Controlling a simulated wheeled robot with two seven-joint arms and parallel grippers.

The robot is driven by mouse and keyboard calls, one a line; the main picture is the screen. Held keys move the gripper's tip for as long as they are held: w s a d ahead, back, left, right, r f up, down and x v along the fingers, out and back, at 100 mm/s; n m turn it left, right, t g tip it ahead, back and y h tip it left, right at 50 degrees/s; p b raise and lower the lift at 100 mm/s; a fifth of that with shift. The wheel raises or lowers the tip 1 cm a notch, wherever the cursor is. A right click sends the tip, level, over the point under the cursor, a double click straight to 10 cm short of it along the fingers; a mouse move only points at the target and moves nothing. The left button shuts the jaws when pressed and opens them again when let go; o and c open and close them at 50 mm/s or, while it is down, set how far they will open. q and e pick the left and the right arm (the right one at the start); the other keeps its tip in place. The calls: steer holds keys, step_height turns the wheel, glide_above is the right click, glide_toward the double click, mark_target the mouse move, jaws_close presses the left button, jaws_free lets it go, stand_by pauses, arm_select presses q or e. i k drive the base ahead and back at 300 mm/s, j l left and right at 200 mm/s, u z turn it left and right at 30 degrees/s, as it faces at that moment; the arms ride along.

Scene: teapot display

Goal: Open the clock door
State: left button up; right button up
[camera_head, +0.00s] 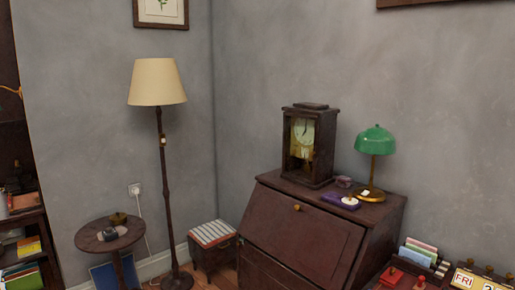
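The clock (310,144) is a dark wooden box with a pale dial (303,131) in its front. It stands upright on top of a dark slant-front desk (304,232). The front of the clock faces left and toward me. Its door looks closed, but it is too small to be sure. Neither of my grippers is in the head view.
A floor lamp (157,82), a round side table (88,240) and a striped-top stool (212,234) are left. Stationery and a calendar (480,277) lie at lower right.

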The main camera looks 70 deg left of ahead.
mark_target(285, 114)
steer(key=u, duration=2.25)
steer(key=i+j, duration=0.2)
steer(key=i, duration=0.25)
steer(key=i+j, duration=0.15)
steer(key=i, duration=0.3)
steer(key=z, duration=1.45)
